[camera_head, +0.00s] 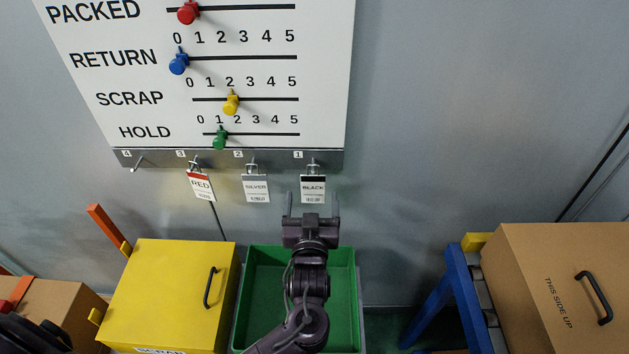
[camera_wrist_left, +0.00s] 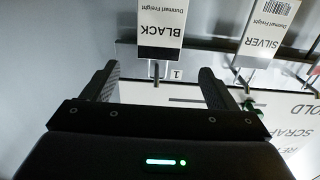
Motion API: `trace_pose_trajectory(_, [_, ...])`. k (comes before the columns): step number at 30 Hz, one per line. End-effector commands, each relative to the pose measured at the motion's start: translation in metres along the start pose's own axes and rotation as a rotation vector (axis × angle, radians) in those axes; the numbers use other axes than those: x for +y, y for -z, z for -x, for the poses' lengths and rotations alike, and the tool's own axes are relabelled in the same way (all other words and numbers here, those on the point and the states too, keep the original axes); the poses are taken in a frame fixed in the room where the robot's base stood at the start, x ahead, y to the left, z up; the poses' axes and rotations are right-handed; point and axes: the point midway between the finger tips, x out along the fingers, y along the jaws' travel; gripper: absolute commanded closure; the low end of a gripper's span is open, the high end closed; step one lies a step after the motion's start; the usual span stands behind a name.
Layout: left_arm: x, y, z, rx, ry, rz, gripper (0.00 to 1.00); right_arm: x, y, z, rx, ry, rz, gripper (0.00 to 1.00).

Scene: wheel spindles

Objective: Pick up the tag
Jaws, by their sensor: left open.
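Three tags hang from hooks on the rail under the board. The RED tag (camera_head: 201,186) is at hook 3, the SILVER tag (camera_head: 256,188) at hook 2 and the BLACK tag (camera_head: 313,189) at hook 1. My left gripper (camera_head: 312,203) is open and empty, just below and in front of the BLACK tag. In the left wrist view the BLACK tag (camera_wrist_left: 161,28) lies ahead of the gap between the fingers (camera_wrist_left: 158,88), apart from them. The SILVER tag (camera_wrist_left: 268,30) is off to the right there. My right gripper is not in view.
The white board (camera_head: 320,60) carries sliders with coloured knobs. Hook 4 (camera_head: 136,162) is empty. Below stand a yellow box (camera_head: 165,290), a green bin (camera_head: 262,262) under my left arm, and a cardboard box (camera_head: 560,260) at right. The wall right of the board is clear.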

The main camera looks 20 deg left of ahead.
Motion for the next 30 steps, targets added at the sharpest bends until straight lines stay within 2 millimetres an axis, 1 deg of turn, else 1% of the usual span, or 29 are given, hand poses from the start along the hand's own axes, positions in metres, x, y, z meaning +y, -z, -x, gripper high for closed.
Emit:
trace_pose_trajectory(1, [0.0, 0.002, -0.007, 0.001, 0.0, -0.001, 0.2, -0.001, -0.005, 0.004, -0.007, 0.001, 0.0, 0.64])
trace_pose_trajectory(6, [0.001, 0.007, -0.028, 0.0, 0.0, -0.002, 0.2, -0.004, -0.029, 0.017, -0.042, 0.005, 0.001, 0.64])
trace_pose_trajectory(9, [0.002, 0.008, -0.043, -0.001, 0.0, -0.002, 0.2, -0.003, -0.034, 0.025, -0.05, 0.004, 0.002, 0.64])
trace_pose_trajectory(12, [0.002, 0.005, -0.056, -0.002, -0.002, -0.002, 0.2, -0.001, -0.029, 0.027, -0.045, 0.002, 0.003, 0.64])
trace_pose_trajectory(15, [0.002, 0.004, -0.062, -0.003, -0.001, 0.001, 0.2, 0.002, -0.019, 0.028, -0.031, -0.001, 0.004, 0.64])
trace_pose_trajectory(18, [0.002, 0.003, -0.063, -0.004, -0.002, 0.002, 0.2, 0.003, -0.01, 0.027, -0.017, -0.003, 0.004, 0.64])
trace_pose_trajectory(22, [0.002, 0.002, -0.063, -0.004, -0.002, 0.002, 0.2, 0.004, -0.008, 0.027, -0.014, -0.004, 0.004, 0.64])
trace_pose_trajectory(30, [0.002, 0.002, -0.063, -0.004, -0.002, 0.002, 0.55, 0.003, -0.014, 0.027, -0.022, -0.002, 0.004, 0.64])
